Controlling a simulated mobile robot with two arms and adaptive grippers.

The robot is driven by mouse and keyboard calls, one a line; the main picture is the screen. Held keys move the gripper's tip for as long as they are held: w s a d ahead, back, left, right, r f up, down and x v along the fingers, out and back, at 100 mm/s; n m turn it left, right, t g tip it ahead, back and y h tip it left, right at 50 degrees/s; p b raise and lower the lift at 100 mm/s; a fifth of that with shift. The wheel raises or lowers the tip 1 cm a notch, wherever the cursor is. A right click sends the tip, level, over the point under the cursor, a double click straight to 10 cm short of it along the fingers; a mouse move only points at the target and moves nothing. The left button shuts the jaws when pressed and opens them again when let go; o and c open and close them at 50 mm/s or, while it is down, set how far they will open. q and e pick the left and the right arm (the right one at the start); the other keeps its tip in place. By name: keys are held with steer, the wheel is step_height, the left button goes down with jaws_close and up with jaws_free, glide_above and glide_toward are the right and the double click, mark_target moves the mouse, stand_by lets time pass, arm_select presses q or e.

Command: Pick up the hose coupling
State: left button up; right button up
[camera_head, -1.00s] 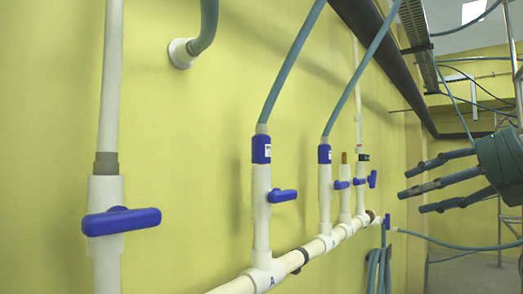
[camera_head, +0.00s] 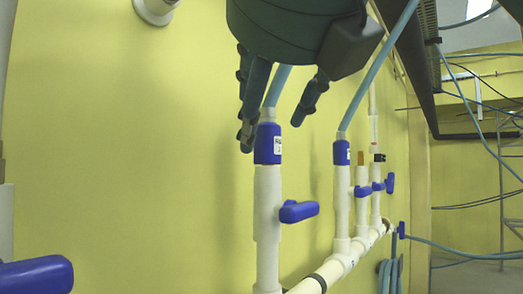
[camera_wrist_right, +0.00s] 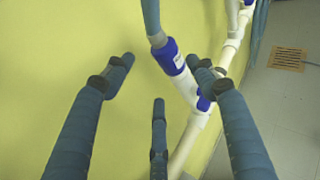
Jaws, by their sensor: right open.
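A second blue coupling (camera_head: 342,153) sits on the pipe farther right. My left gripper is not in view.
A blue valve handle (camera_head: 299,211) sticks out below the coupling. Another handle (camera_head: 36,276) is at the lower left. The white main pipe (camera_head: 333,268) runs along the yellow wall (camera_head: 130,140). A floor grate (camera_wrist_right: 288,59) lies clear to the right.

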mark_target(261, 137)
steer(key=x, duration=0.2)
steer(key=shift+w+f, duration=0.2)
steer(key=shift+f, duration=0.05)
steer(key=p+x, duration=0.1)
steer(key=x, duration=0.4)
steer(key=shift+w, duration=0.4)
steer(key=shift+w+a+f, duration=0.1)
steer(key=shift+w+f, duration=0.05)
steer(key=shift+w, duration=0.1)
steer(key=shift+s, duration=0.25)
steer(key=c, duration=0.7)
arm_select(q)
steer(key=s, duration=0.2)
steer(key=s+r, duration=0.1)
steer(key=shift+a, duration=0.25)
arm_select(e)
steer(key=c, duration=0.5)
